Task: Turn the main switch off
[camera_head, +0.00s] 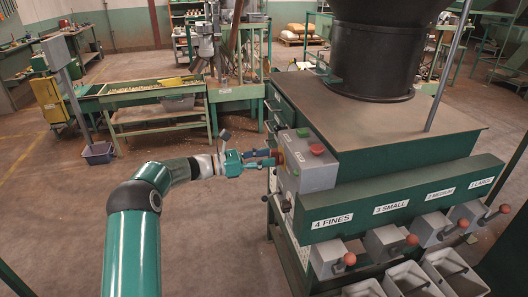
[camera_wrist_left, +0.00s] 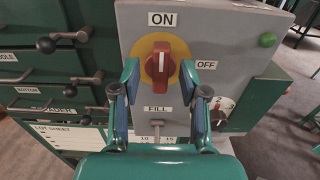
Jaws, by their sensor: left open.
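The main switch (camera_wrist_left: 159,61) is a red rotary knob on a yellow disc, on the side of a grey control box (camera_wrist_left: 215,45). Its white mark stands upright, toward the ON label (camera_wrist_left: 162,19); the OFF label (camera_wrist_left: 206,65) is to its right. My left gripper (camera_head: 268,158) is at the box face. In the left wrist view its open fingers (camera_wrist_left: 159,78) stand left and right of the knob's lower part. I cannot tell whether they touch it. My right gripper is not in view.
A smaller selector dial (camera_wrist_left: 220,112) sits right of the fingers, and a FILL label (camera_wrist_left: 157,109) is below the switch. Handled drawers (camera_wrist_left: 45,65) are on the left. A red button (camera_head: 317,149) tops the box. The floor left of the machine is free.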

